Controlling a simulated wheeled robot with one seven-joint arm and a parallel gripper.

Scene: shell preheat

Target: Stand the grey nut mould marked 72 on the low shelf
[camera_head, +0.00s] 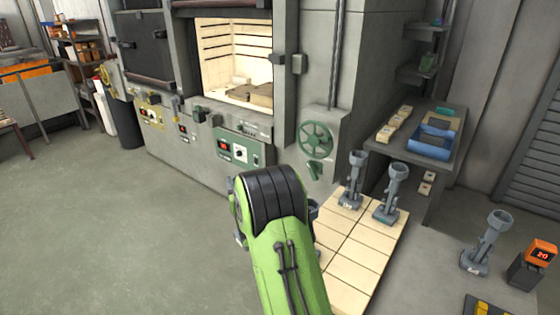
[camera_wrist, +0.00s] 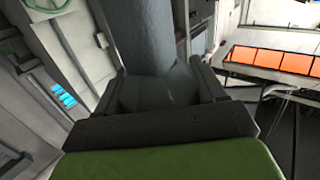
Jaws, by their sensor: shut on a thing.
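In the wrist view my gripper (camera_wrist: 157,98) is shut on a grey mould (camera_wrist: 150,38), with its round grey stem between the jaws. No number shows on this mould. In the head view my arm hides the gripper, and only a bit of a grey thing (camera_head: 313,208) shows to the right of the black joint. Two grey moulds with flared tops, one (camera_head: 352,182) and another (camera_head: 391,196), stand upright on a low cream-tiled surface (camera_head: 350,262). A third mould (camera_head: 487,245) stands farther right. Their small white labels are too small to read.
A furnace with an open, lit chamber (camera_head: 232,60) stands behind, with a green handwheel (camera_head: 316,140) on it. A grey bench (camera_head: 405,150) holds a blue tray (camera_head: 432,140). An orange display reading 20 (camera_head: 541,253) is at right. The floor at left is clear.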

